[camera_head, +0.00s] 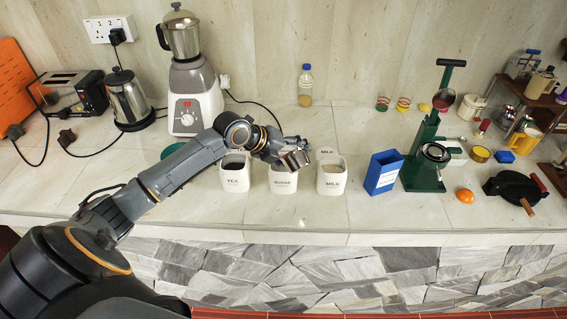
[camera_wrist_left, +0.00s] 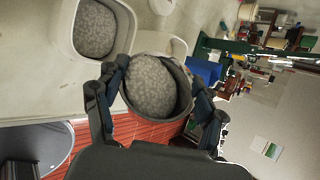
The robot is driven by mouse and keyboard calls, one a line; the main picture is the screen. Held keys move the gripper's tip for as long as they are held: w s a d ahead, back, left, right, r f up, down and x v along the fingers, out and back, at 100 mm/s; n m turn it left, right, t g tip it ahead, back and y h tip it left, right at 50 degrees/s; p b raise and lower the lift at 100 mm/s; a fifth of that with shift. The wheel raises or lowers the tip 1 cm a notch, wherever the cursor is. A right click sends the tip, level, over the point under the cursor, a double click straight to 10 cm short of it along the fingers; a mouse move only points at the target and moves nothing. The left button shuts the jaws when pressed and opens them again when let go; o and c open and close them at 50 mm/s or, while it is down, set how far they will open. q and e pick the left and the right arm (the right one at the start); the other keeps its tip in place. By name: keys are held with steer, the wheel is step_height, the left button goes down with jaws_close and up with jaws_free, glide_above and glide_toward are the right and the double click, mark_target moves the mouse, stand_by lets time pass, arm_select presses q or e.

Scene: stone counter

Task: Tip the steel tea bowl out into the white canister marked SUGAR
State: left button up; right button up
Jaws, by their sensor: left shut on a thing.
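The white canister marked SUGAR (camera_head: 283,183) stands on the counter between the TEA canister (camera_head: 235,178) and the MILK canister (camera_head: 331,181). My left gripper (camera_head: 290,152) is above the SUGAR canister and partly covers its top. It is shut on the steel tea bowl (camera_head: 297,159). In the left wrist view the bowl (camera_wrist_left: 182,88) sits between the two fingers with grey, speckled contents inside. A white canister (camera_wrist_left: 67,28) with similar grey contents shows at the upper left there; its label is hidden. My right gripper is in neither view.
A blue box (camera_head: 383,173) and a green press (camera_head: 424,165) stand right of the canisters. A mixer (camera_head: 192,100) and steel kettle (camera_head: 128,98) stand behind on the left. An orange fruit (camera_head: 465,196) lies at right. The counter's front strip is clear.

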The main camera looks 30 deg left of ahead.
arm_select(q)
steer(key=shift+r, duration=0.1)
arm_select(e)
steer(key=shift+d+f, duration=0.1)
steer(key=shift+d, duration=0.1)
arm_select(q)
steer(key=shift+a, duration=0.25)
steer(key=shift+d+h, duration=0.15)
steer(key=shift+h, duration=0.15)
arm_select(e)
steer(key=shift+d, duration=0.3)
arm_select(q)
steer(key=shift+a, duration=0.25)
steer(key=shift+w+d+n, duration=0.1)
steer(key=shift+d+n, duration=0.15)
steer(key=shift+n, duration=0.05)
steer(key=shift+a, duration=0.1)
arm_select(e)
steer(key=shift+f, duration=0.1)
arm_select(q)
steer(key=shift+a+f, duration=0.2)
steer(key=shift+a, duration=0.05)
steer(key=shift+d+g+h, duration=0.1)
steer(key=shift+g+h, duration=0.2)
steer(key=shift+d, duration=0.1)
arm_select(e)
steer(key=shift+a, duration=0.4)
